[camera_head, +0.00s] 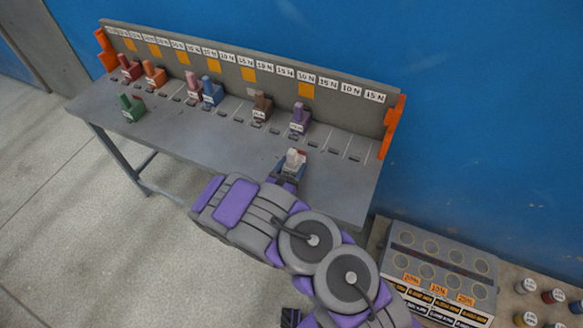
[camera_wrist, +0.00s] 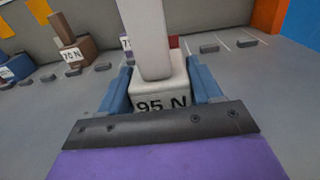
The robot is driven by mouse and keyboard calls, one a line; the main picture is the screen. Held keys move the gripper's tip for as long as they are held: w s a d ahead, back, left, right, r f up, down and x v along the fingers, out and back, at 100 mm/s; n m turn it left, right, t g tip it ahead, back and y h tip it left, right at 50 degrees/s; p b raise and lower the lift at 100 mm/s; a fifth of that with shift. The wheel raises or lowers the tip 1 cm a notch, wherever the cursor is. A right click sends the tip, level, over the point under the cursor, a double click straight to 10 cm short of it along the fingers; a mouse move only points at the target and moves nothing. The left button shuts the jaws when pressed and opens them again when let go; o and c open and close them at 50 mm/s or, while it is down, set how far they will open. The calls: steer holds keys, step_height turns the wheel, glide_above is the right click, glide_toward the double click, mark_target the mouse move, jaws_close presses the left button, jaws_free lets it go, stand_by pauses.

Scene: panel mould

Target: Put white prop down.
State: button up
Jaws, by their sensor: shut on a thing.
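The white prop (camera_head: 293,160) is in my gripper (camera_head: 288,171), over the front right part of the grey table (camera_head: 345,196). In the wrist view the white prop (camera_wrist: 150,40) stands upright with a "95 N" label on its base. The blue fingers of my gripper (camera_wrist: 160,88) are on both sides of its base, shut on it. I cannot tell whether its underside touches the tabletop.
A purple prop (camera_head: 299,118) and a brown prop (camera_head: 262,106) stand behind it in the slot row. Blue, pink, orange, red and green props stand further left. Free slots (camera_head: 355,158) lie at the right, before an orange end bracket (camera_head: 391,125). A grey rack (camera_head: 440,262) stands right of the table.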

steer(key=shift+a, duration=0.2)
steer(key=o, duration=1.2)
steer(key=shift+a+f, duration=0.1)
steer(key=shift+a, duration=0.2)
steer(key=shift+c, duration=0.2)
steer(key=shift+o, duration=0.9)
steer(key=shift+d, duration=0.3)
steer(key=p+v, duration=0.3)
steer(key=v, duration=0.9)
